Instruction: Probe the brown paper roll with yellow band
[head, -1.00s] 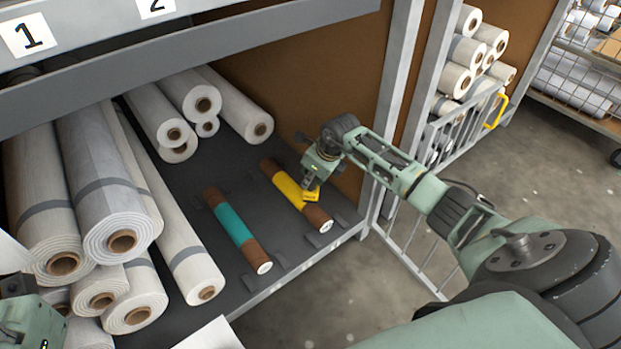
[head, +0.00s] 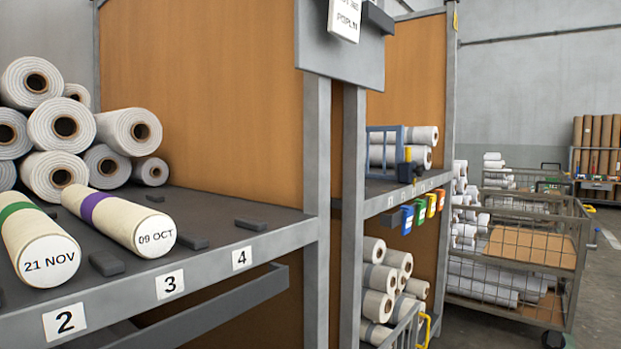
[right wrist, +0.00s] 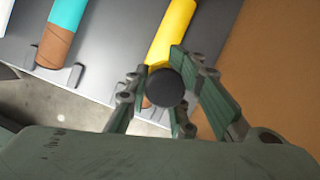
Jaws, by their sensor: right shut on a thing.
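The brown paper roll with yellow band (right wrist: 173,32) shows only in the right wrist view, at the top. Its yellow band is visible and runs down toward my fingers; its near end is hidden behind them. My right gripper (right wrist: 163,75) is shut on a dark, round-ended tool (right wrist: 166,88), which sits between the fingers just in front of the roll. I cannot tell whether the tool touches the roll. My left gripper is not in view, and the head view does not show this roll.
A brown roll with teal band (right wrist: 57,44) lies left of the yellow-banded one. In the head view, an upper shelf holds pale rolls dated 21 NOV (head: 40,250) and 09 OCT (head: 125,222). A brown panel (right wrist: 275,60) stands close on the wrist view's right.

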